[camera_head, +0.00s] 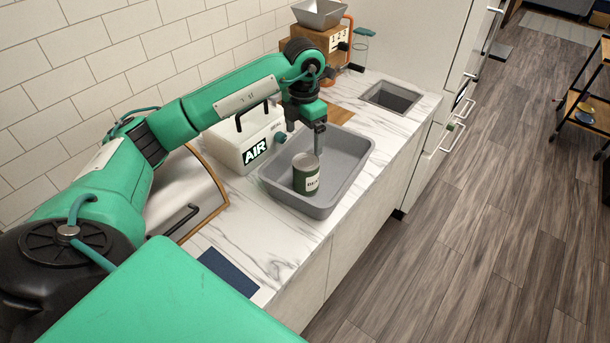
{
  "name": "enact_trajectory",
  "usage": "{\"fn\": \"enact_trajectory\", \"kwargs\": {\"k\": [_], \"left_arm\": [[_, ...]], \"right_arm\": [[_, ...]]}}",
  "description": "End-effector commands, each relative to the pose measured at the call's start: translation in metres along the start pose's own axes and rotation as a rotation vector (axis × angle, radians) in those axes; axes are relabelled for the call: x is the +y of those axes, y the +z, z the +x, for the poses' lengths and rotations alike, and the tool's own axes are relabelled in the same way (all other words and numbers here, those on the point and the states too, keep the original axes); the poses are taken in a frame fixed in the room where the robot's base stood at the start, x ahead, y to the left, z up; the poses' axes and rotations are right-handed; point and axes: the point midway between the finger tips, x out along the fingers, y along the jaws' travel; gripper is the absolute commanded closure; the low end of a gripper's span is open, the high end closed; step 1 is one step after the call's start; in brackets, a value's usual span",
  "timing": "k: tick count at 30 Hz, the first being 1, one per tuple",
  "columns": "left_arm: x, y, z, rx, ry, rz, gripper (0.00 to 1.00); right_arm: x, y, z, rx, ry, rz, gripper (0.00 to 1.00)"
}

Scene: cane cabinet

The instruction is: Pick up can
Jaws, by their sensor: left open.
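A green can (306,180) with a pale label stands upright in a grey rectangular tray (352,171) on the marble counter. My left gripper (305,127) hangs above the far side of the tray, pointing down, with its dark fingers above and behind the can in the picture. It is open and holds nothing. The can is apart from the fingers as far as I can see. My right gripper is not in view.
A white box marked AIR (236,141) stands left of the tray. A bread-box-like container (180,190) is nearer. A wooden scale (328,50) and small sink (391,97) lie behind. Counter (262,232) in front is mostly clear; its edge runs along the right.

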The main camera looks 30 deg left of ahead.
Motion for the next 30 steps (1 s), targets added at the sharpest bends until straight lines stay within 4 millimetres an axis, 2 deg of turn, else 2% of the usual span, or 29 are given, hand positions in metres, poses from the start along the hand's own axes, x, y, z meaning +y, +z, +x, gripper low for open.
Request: {"fn": "enact_trajectory", "kwargs": {"k": [12,17,21,30], "left_arm": [[-0.001,0.0,0.07,0.004,-0.003,0.0,0.09],[-0.001,0.0,0.082,0.001,-0.002,0.002,0.09],[-0.003,0.001,0.09,0.003,-0.004,0.001,0.09],[-0.005,0.003,0.128,0.003,-0.003,0.001,0.09]], "right_arm": [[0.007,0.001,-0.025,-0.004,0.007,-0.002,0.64],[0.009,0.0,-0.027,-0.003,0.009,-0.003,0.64],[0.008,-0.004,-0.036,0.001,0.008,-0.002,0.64],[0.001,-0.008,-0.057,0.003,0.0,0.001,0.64]]}}
